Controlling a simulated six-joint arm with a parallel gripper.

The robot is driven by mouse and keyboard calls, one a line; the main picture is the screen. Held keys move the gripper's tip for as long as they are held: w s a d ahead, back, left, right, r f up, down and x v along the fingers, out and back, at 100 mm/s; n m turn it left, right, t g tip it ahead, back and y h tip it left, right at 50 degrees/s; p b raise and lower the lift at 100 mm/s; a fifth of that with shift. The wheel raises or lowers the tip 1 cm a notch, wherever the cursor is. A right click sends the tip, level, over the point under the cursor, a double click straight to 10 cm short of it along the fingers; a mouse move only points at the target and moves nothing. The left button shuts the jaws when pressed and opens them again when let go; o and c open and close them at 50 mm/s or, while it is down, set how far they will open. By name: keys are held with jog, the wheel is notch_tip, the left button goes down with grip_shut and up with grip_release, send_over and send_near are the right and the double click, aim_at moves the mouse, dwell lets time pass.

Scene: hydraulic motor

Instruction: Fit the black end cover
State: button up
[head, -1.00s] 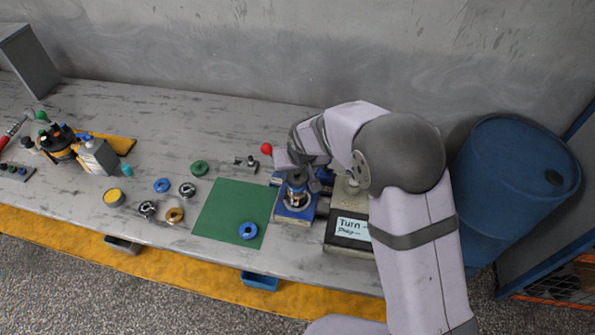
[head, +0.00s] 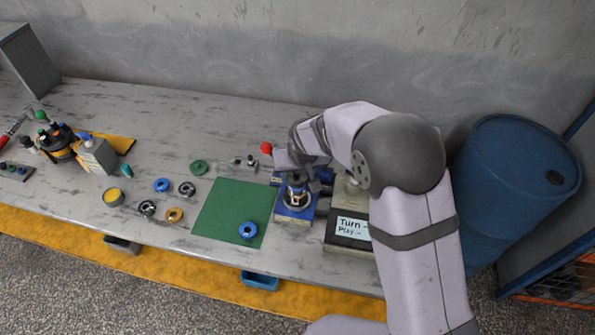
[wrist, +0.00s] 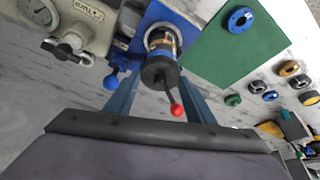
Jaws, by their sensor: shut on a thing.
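The black end cover (wrist: 158,70) is a dark round disc between my fingertips in the wrist view. My gripper (wrist: 158,82) is shut on it. In the head view my gripper (head: 295,174) is over the blue fixture (head: 292,213), which stands right of the green mat. The motor body (wrist: 162,40), with silver and brass-coloured parts, sits upright in the fixture, in line with the cover. I cannot tell whether cover and body touch. My wrist partly hides the cover in the head view.
A lever with a red ball (wrist: 177,111) sticks out close to my fingers. A grey tester (head: 348,229) with a sign stands to the right. The green mat (head: 222,212) holds a blue ring (head: 248,230). Several rings lie left of it.

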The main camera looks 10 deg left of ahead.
jog(key=shift+f+b, duration=0.55)
jog(key=shift+b, duration=0.05)
dwell(2.6)
jog(key=o, duration=1.8)
jog(key=shift+c, duration=0.2)
jog(key=shift+r, duration=0.15)
jog(key=shift+r+p, duration=1.7)
jog(key=shift+r, duration=0.6)
